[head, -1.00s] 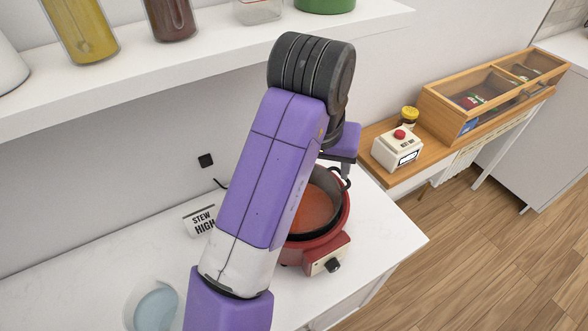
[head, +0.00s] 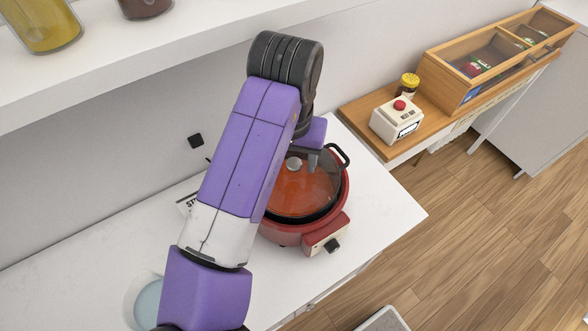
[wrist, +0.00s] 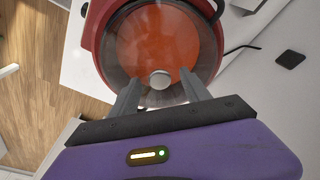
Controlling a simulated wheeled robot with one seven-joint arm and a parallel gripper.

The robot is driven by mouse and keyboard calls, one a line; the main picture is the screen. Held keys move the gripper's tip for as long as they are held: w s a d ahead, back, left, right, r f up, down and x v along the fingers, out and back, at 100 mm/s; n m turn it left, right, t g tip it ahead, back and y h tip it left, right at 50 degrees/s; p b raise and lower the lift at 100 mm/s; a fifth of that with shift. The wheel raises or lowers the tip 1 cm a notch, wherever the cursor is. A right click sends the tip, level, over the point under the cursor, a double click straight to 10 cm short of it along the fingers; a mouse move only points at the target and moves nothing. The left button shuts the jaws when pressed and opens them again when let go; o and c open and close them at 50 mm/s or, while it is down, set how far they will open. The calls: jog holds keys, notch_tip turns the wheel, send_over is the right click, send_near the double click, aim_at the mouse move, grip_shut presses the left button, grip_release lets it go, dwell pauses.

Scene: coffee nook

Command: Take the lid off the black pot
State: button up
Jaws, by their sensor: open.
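The black pot (head: 335,207) sits on a red cooker (head: 327,232) on the white counter, with orange stew inside. A clear glass lid (head: 305,195) with a round metal knob (head: 293,163) covers it. The wrist view also shows the lid (wrist: 135,45) and its knob (wrist: 160,80). My gripper (wrist: 160,84) is open. Its two fingers are apart on either side of the knob in the wrist view; whether they reach down to its height I cannot tell. In the head view, my arm hides the left part of the pot.
A sign (head: 187,203) is partly behind my arm. A pale blue bowl-like thing (head: 146,303) is at lower left. A shelf (head: 190,60) with jars overhangs the counter. A box with a red button (head: 397,121) stands on a wooden ledge at right. The counter's right end is clear.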

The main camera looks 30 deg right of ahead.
jog(key=shift+f, duration=0.15)
jog(key=shift+c, duration=0.2)
grip_shut()
dwell(1.2)
